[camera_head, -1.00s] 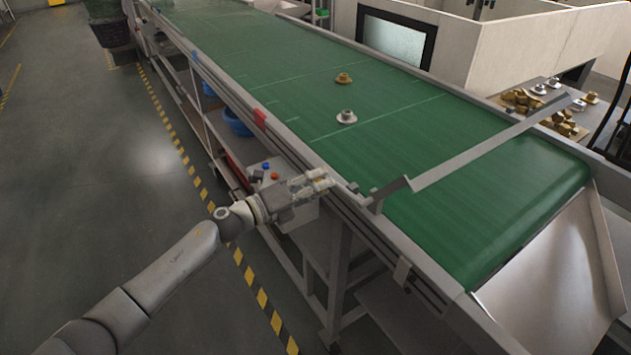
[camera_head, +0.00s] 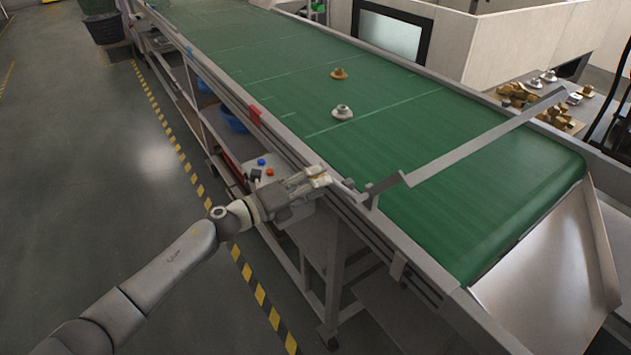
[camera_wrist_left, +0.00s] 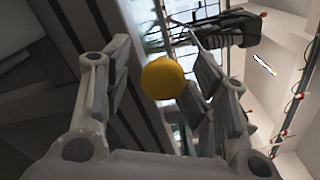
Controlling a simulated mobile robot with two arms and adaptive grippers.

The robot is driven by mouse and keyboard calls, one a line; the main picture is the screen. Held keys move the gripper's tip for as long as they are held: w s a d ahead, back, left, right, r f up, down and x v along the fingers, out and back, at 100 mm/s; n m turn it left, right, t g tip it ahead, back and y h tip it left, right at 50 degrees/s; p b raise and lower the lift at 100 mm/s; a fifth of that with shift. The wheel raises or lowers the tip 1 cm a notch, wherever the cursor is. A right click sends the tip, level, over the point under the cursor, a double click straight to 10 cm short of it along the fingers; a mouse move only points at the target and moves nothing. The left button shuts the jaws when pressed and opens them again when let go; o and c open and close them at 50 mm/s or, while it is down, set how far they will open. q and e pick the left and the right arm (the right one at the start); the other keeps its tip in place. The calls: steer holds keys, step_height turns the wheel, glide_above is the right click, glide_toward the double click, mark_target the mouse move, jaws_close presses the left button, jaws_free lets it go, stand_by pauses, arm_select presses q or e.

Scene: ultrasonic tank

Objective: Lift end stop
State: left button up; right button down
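The end stop (camera_head: 470,147) is a long grey metal bar lying slantwise across the green conveyor belt. Its near end bends down at a bracket on the belt's left side rail. My left gripper (camera_head: 327,179) is beside that rail, close to the short near end of the end stop. In the left wrist view the two fingers (camera_wrist_left: 155,85) stand apart, with a round yellow knob (camera_wrist_left: 163,78) showing between them. The knob looks close to the right finger; I cannot tell whether they touch. My right gripper is in neither view.
The green belt (camera_head: 420,120) carries a white-grey part (camera_head: 342,112) and a brass part (camera_head: 339,73), both beyond the end stop. A metal chute (camera_head: 545,260) slopes off the belt's near end. A control box with coloured buttons (camera_head: 262,162) stands beside my left wrist.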

arm_select(q)
steer(key=v, duration=1.1)
steer(key=shift+a, duration=0.3)
steer(key=shift+s, duration=0.1)
